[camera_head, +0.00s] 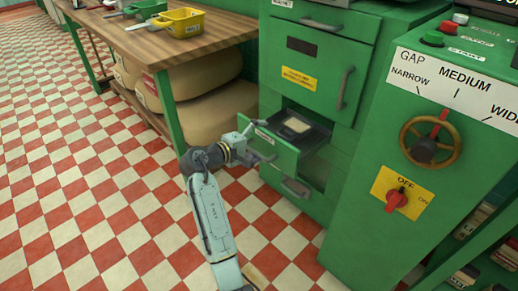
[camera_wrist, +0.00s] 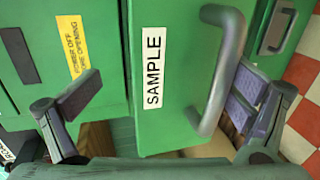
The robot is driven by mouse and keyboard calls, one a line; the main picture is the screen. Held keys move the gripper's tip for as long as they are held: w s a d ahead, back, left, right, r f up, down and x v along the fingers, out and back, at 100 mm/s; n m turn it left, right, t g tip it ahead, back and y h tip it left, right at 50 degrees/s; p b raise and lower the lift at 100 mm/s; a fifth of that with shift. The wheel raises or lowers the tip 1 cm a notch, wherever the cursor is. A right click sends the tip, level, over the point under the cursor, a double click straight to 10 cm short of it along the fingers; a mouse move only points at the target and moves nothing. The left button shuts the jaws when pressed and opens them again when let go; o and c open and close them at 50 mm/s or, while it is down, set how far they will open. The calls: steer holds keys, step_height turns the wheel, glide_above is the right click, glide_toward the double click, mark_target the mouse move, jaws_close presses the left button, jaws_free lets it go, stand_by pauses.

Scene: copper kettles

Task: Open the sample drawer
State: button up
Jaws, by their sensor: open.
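The sample drawer (camera_head: 276,153) is a green drawer that stands pulled out of the green machine, with a pale block in a dark recess (camera_head: 297,125) inside. Its front bears a SAMPLE label (camera_wrist: 153,66) and a grey bar handle (camera_wrist: 220,70) in the wrist view. My gripper (camera_head: 258,142) is at the drawer front, and in the wrist view (camera_wrist: 162,95) its two fingers are spread wide. The right finger lies close to the handle, partly behind it in the picture; I cannot tell whether they touch. The left finger is before the machine's green front.
A closed green door with a handle (camera_head: 345,88) is above the drawer, and another handle (camera_head: 295,188) is below. A control panel with a handwheel (camera_head: 430,141) and red switch (camera_head: 397,198) stands right. A wooden table (camera_head: 205,38) is at left. The checkered floor is clear.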

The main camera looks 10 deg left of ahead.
steer(key=shift+o, duration=0.6)
steer(key=shift+t, duration=0.4)
steer(key=r, duration=0.5)
steer(key=shift+a+r, duration=0.2)
steer(key=shift+a, duration=0.2)
step_height(320, 180, down, 3)
steer(key=shift+s+d+g, duration=0.1)
steer(key=shift+s+g, duration=0.05)
steer(key=shift+g, duration=0.15)
steer(key=shift+c, duration=0.9)
steer(key=shift+s+p, duration=0.1)
steer(key=shift+p, duration=0.2)
steer(key=shift+c, duration=0.3)
steer(key=shift+p+v, duration=0.55)
steer(key=shift+v, duration=0.3)
steer(key=shift+c, duration=1)
steer(key=shift+p+v, duration=0.3)
steer(key=shift+v, duration=0.55)
steer(key=c, duration=0.6)
steer(key=p+v, duration=0.1)
steer(key=v, duration=0.1)
steer(key=p+v, duration=0.2)
steer(key=v, duration=0.1)
steer(key=f+p+v, duration=0.1)
steer(key=v, duration=0.2)
steer(key=shift+s+f+p, duration=0.1)
steer(key=shift+s+p, duration=0.2)
steer(key=shift+s, duration=0.1)
steer(key=shift+c, duration=0.2)
steer(key=shift+p, duration=0.45)
